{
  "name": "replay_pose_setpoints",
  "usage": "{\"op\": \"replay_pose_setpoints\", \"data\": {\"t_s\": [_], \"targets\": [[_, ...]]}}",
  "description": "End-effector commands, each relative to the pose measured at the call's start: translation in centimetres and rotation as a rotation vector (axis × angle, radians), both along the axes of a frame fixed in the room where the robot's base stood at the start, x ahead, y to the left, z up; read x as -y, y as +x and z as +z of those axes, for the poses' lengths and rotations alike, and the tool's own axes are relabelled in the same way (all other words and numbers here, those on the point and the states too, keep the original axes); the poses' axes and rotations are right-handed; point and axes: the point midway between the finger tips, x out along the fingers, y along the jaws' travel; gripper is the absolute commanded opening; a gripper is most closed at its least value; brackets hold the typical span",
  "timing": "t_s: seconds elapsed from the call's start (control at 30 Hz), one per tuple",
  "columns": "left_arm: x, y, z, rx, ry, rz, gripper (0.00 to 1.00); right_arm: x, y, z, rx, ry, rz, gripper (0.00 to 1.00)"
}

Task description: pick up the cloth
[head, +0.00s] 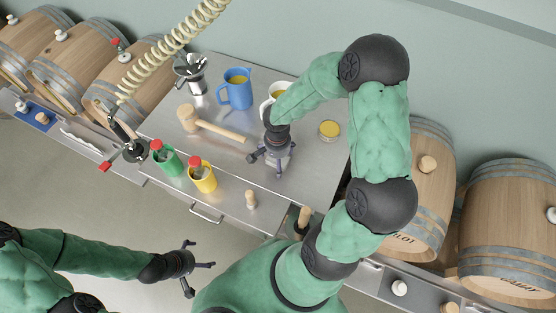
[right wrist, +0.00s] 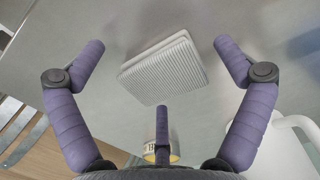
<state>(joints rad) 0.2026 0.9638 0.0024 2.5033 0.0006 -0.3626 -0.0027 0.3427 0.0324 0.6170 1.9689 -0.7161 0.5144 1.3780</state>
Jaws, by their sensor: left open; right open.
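The cloth (right wrist: 165,68) is a pale grey, ribbed, folded square lying flat on the steel table. In the right wrist view it lies between the spread fingers of my right gripper (right wrist: 160,60), with clear gaps to the side fingers. In the head view my right gripper (head: 272,157) is over the middle of the table, open and empty, and largely hides the cloth (head: 285,163). My left gripper (head: 187,270) is open and empty, in front of the table above the floor, far from the cloth.
A wooden mallet (head: 216,128) lies left of the right gripper. A white jug (head: 268,104) and a blue jug (head: 237,90) stand behind; a yellow-topped jar (head: 329,129) stands right. Green (head: 170,163) and yellow (head: 203,180) containers stand at the front left. Barrels (head: 512,215) flank the table.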

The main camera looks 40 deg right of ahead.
Motion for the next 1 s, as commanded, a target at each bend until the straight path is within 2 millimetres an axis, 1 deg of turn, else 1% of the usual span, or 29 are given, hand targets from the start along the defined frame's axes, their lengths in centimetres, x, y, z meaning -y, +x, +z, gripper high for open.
{"op": "replay_pose_setpoints", "data": {"t_s": [0.17,0.2,0.27,0.3,0.37,0.4,0.43,0.47,0.83,1.0], "targets": [[0.0,0.0,0.0,0.0,0.0,0.0,1.0,0.0,0.0,0.0,0.001,0.0,-0.001,1.0],[0.0,0.0,0.0,0.0,0.0,0.0,1.0,0.0,0.0,0.0,0.001,0.0,-0.001,0.97],[0.0,0.0,0.0,0.0,0.0,0.0,1.0,0.0,0.0,0.0,0.001,0.0,-0.001,0.8],[0.0,0.0,0.0,0.0,0.0,0.0,1.0,0.0,0.1,0.0,0.001,0.0,-0.001,0.69],[0.0,0.0,0.0,0.0,0.0,0.0,1.0,0.0,0.1,0.0,0.001,0.0,-0.001,0.52],[0.0,0.0,0.0,0.0,0.0,0.0,1.0,0.0,0.1,0.0,0.001,0.0,-0.001,0.41],[0.0,0.0,0.0,0.0,0.0,0.0,1.0,0.0,0.0,0.0,0.001,0.0,-0.001,0.32],[0.0,0.0,0.0,0.0,0.0,0.0,1.0,0.0,0.0,0.0,0.001,0.0,0.0,0.28],[0.0,0.0,0.0,0.0,0.0,0.0,1.0,0.0,0.0,0.1,0.0,0.0,0.0,0.27],[0.0,0.0,0.2,0.0,0.0,0.0,1.0,0.0,0.1,1.0,0.004,0.0,-0.001,0.27]]}}
